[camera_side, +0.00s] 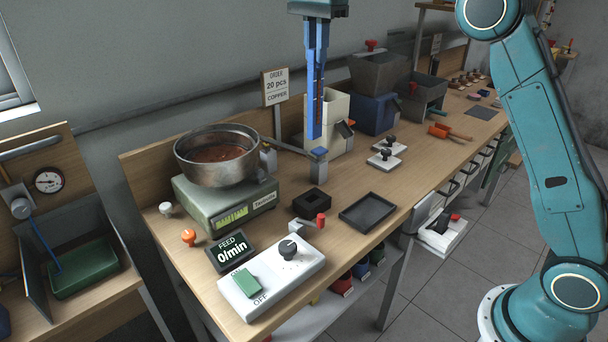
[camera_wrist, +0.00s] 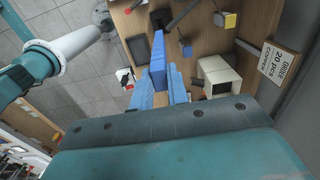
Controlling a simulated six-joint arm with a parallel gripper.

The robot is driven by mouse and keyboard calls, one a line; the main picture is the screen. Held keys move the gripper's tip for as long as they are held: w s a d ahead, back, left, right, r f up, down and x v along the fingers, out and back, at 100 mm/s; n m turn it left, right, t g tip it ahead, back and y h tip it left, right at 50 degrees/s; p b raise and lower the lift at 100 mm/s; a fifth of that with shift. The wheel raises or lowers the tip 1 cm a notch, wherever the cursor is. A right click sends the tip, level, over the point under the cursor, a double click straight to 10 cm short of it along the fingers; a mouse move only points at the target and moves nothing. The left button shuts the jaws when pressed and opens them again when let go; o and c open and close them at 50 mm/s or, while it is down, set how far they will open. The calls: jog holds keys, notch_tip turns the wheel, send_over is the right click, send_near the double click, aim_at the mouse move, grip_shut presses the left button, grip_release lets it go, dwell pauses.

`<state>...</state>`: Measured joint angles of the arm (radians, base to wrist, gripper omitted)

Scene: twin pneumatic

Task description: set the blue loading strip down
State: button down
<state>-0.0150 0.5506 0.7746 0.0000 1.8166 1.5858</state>
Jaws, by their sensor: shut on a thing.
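The blue loading strip (camera_side: 314,115) hangs upright from my gripper (camera_side: 316,52), with a row of small reddish marks along one edge. My gripper is shut on its upper part, and its long fingers are also blue. The strip's lower end is in the air over the bench, in line with the white feeder body and just above a blue-topped post (camera_side: 319,158); I cannot tell how far apart they are in depth. In the wrist view the strip (camera_wrist: 158,60) sticks out beyond the fingers (camera_wrist: 175,86), over the bench.
A steel bowl (camera_side: 214,160) sits on a green scale (camera_side: 225,205) at left. The white feeder (camera_side: 333,115) and grey hoppers (camera_side: 380,75) stand behind. A black tray (camera_side: 367,212), a small black block (camera_side: 311,204) and a switch box (camera_side: 272,276) lie in front. Bare bench (camera_side: 400,185) shows at right.

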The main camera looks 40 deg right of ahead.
jog(key=s+d, duration=0.9)
jog(key=s, duration=0.1)
jog(key=shift+s, duration=0.4)
jog(key=shift+a, duration=0.1)
notch_tip(320, 180, down, 16)
jog(key=shift+r, duration=0.2)
jog(key=shift+f, duration=2.3)
jog(key=c, duration=1.4)
grip_release()
jog(key=shift+o, duration=0.2)
